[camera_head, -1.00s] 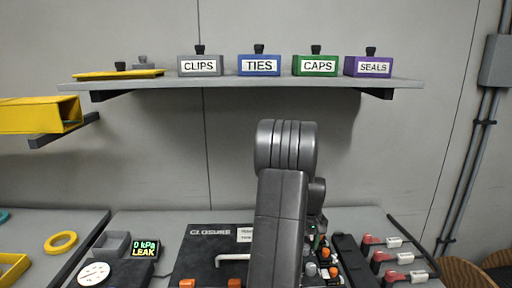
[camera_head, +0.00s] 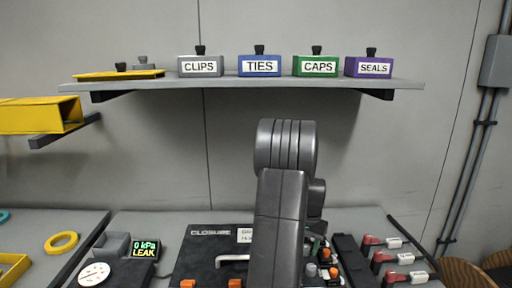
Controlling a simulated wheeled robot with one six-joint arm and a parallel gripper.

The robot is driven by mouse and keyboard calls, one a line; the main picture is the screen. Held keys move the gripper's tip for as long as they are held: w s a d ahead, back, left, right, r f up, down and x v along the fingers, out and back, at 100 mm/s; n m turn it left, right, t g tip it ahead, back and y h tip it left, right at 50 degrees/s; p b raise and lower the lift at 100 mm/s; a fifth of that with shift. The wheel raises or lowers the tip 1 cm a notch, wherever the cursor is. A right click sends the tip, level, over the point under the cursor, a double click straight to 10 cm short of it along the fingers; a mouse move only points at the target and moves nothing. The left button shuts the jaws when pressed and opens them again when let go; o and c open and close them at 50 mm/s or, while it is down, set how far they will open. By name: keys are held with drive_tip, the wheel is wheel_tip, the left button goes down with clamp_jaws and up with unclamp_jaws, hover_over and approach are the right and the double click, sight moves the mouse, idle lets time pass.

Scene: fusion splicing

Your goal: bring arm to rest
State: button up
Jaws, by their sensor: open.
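My arm rises in the lower middle of the picture, its dark grey links standing in front of the workbench (camera_head: 150,222). The arm's elbow is at the top and below the shelf. My gripper is not seen; the arm links or the picture's lower edge hide it. The black closure unit (camera_head: 205,255) lies on the bench behind and left of the arm, with a pale handle and orange knobs.
A wall shelf (camera_head: 240,83) holds boxes marked CLIPS (camera_head: 200,66), TIES (camera_head: 260,65), CAPS (camera_head: 316,66) and SEALS (camera_head: 369,67). A gauge (camera_head: 94,274) and a display reading "0 kPa LEAK" (camera_head: 145,249) stand left. Red-handled clamps (camera_head: 390,260) lie right.

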drive_tip(key=shift+m, duration=0.6)
